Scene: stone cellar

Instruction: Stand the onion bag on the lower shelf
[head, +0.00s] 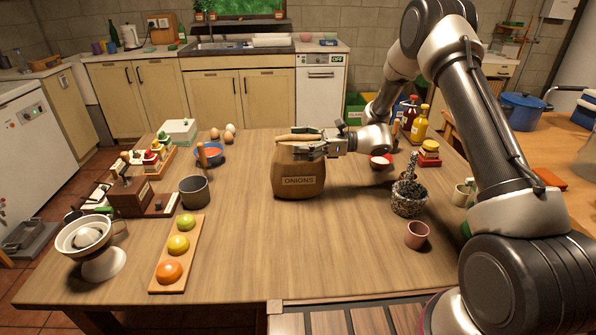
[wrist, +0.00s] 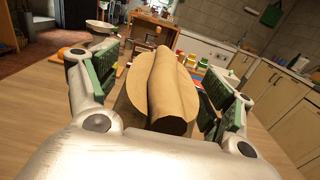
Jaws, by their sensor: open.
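The onion bag (head: 299,182) is a brown paper sack labelled "ONIONS" with a rolled top. It stands upright on the wooden table (head: 330,240). My gripper (head: 305,147) reaches in from the right at the height of the rolled top. In the wrist view the bag's rolled top (wrist: 165,90) lies between the two green-padded fingers of my gripper (wrist: 165,85). The fingers are spread, with a gap visible on both sides of the roll. A slatted wooden surface (head: 325,322) shows below the table's front edge; I cannot tell whether it is the lower shelf.
Left of the bag are a dark pot (head: 194,191), a blue bowl (head: 210,155) and a fruit board (head: 165,280). The table's front middle is clear.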

